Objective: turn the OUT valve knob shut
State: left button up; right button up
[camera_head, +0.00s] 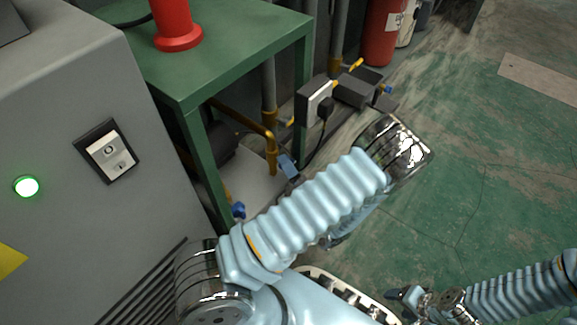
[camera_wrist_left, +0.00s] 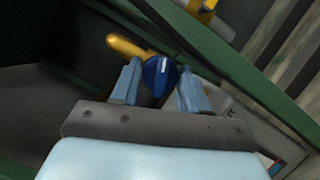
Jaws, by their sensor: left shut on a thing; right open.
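A dark blue valve knob (camera_wrist_left: 160,75) with a white line on its face sits at the end of a yellow pipe in the left wrist view. My left gripper (camera_wrist_left: 158,82) has its two light blue fingers on either side of this knob and is shut on it. In the head view, a bit of my left gripper (camera_head: 288,165) shows beside the yellow pipe; my arm hides most of it and the knob. No OUT label is readable. My right gripper (camera_head: 408,296) is open and apparently empty, low at the right.
A second blue knob (camera_head: 238,210) shows low near the green table's (camera_head: 190,85) leg. A grey cabinet (camera_head: 70,150) stands at the left. A red cylinder (camera_head: 383,32) stands at the back. A grey box (camera_head: 314,101) with a cable is behind my arm. The floor at right is clear.

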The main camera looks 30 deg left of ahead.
pick_arm(q)
jog(key=shift+f+n+g+y, duration=0.15)
jog(key=shift+n+y, duration=0.15)
jog(key=shift+n, duration=0.35)
jog(key=shift+n+g+y, duration=0.15)
jog(key=shift+n+y, duration=0.15)
jog(key=shift+n, duration=0.35)
jog(key=o, duration=1)
jog(key=shift+o, duration=0.2)
